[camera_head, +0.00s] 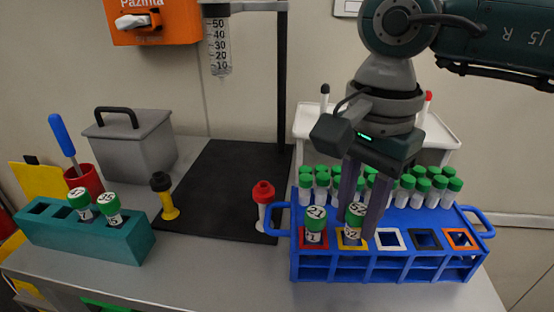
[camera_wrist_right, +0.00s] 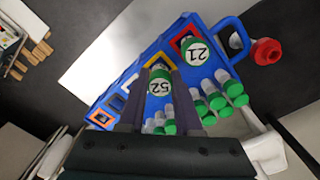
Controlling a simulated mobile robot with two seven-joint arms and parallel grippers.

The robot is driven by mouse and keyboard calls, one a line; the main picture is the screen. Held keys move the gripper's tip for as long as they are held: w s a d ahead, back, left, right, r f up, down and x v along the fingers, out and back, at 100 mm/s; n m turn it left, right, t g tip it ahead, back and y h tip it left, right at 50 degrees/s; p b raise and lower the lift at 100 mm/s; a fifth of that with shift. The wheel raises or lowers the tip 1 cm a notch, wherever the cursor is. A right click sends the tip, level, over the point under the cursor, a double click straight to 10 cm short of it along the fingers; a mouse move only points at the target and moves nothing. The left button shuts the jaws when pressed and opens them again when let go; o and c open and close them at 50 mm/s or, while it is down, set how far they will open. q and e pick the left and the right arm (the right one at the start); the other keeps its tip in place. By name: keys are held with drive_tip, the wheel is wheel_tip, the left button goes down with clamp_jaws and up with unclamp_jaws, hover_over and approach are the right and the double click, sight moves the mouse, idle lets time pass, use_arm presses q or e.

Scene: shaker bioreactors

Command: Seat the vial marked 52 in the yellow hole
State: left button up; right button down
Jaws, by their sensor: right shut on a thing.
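The vial marked 52 (camera_head: 354,222) has a green cap with a white label on top. It stands upright at the yellow hole (camera_head: 341,243) of the blue rack (camera_head: 330,272). My right gripper (camera_head: 362,225) is shut on this vial, with one finger on each side of it. In the right wrist view the vial marked 52 (camera_wrist_right: 160,82) shows between the fingers, with the yellow frame (camera_wrist_right: 156,58) around or just behind it. I cannot tell how deep the vial sits. My left gripper is not in view.
The vial marked 21 (camera_head: 315,224) stands in the red hole beside it. White, dark blue and orange holes (camera_head: 461,239) to the right are empty. A teal rack (camera_head: 128,243) with two vials stands left.

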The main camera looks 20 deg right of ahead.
drive_tip(key=shift+f+b, duration=0.35)
drive_tip(key=shift+f, duration=0.05)
drive_tip(key=c, duration=0.5)
unclamp_jaws()
wheel_tip(320, 180, up, 9)
drive_tip(key=shift+r+b, duration=0.1)
drive_tip(key=shift+b, duration=0.25)
drive_tip(key=shift+r, duration=0.45)
